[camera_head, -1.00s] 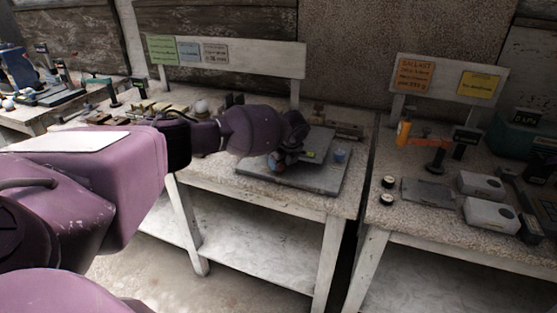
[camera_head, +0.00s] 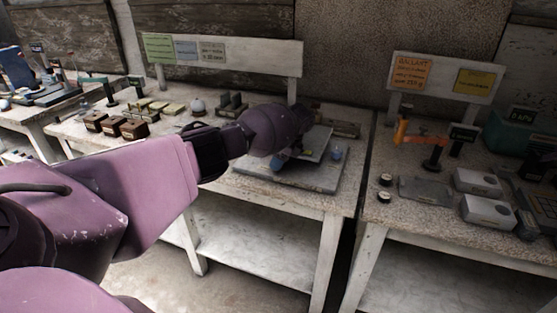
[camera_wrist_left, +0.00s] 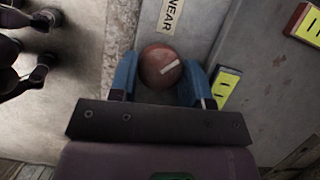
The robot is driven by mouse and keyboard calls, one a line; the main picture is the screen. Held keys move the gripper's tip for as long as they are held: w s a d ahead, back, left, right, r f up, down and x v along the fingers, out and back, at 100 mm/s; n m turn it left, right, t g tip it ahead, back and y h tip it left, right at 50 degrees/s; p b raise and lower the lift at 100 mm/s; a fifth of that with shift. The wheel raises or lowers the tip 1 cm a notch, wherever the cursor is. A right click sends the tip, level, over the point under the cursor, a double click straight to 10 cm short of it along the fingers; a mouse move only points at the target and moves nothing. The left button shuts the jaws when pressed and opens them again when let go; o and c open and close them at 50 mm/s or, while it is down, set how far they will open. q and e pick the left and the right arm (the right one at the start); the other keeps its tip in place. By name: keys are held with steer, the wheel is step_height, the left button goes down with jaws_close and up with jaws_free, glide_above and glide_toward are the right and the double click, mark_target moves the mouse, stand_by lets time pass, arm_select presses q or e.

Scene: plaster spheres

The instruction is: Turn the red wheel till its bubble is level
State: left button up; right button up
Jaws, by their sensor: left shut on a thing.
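The red wheel (camera_wrist_left: 160,64), a dull red knob with a white stripe, sits on the grey plate's edge in the left wrist view, by a label reading NEAR. My left gripper (camera_wrist_left: 160,75) has its blue fingers shut on it, one on each side. In the head view this gripper (camera_head: 279,162) is at the grey plate (camera_head: 300,182) on the middle bench, and the wheel is hidden there. A yellow vial (camera_wrist_left: 227,86) with dark marks lies right of the fingers, and another yellow vial (camera_wrist_left: 309,25) at the far right. I cannot make out the bubbles. My right gripper is not in view.
Brown boxes (camera_head: 133,130) and a pale sphere (camera_head: 197,105) stand farther left on the bench. The right bench holds white boxes (camera_head: 488,212) and an orange-handled device (camera_head: 416,134).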

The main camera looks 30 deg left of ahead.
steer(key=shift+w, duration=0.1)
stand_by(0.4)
arm_select(q)
steer(key=o, duration=0.7)
steer(key=shift+o, duration=1.2)
steer(key=shift+s+r, duration=0.15)
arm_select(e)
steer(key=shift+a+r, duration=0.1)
arm_select(q)
steer(key=shift+r, duration=0.15)
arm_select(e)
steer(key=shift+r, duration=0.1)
